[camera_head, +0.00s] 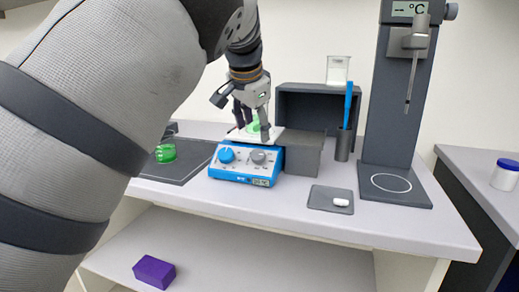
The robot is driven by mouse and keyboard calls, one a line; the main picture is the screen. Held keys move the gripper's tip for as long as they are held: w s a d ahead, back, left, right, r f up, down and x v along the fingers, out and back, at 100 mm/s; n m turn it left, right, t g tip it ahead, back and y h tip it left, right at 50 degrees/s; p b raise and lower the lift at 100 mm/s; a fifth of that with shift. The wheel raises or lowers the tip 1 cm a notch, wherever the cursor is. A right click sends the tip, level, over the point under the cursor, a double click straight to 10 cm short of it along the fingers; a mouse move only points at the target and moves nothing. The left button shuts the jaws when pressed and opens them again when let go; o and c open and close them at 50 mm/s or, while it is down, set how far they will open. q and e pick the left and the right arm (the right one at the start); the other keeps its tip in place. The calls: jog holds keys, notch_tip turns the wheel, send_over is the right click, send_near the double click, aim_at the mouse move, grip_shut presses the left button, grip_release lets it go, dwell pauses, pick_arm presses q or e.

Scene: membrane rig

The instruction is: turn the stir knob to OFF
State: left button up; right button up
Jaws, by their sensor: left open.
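A blue stirrer unit (240,178) with a white top plate stands on the bench. Its front has a blue knob (226,155) on the left, a grey knob (258,157) on the right and a small dark display. The lettering is too small to read, so I cannot tell which is the stir knob or how it is set. My left gripper (252,129) is open, pointing down over the top plate, above and behind the knobs. Something green (253,127) shows between and behind its fingers, partly hidden. My right gripper is not in view.
A dark grey box (303,155) stands right of the stirrer. Behind it are a dark shelf with a beaker (338,70). A dark holder (343,145) with a blue stick and a tall stand (395,100) are at right. A grey pad (328,199) lies in front.

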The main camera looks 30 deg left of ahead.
aim_at(258, 153)
pick_arm(q)
jog(key=b+x, duration=0.1)
jog(key=x, duration=0.8)
jog(key=shift+f, duration=0.35)
jog(key=c, duration=1.2)
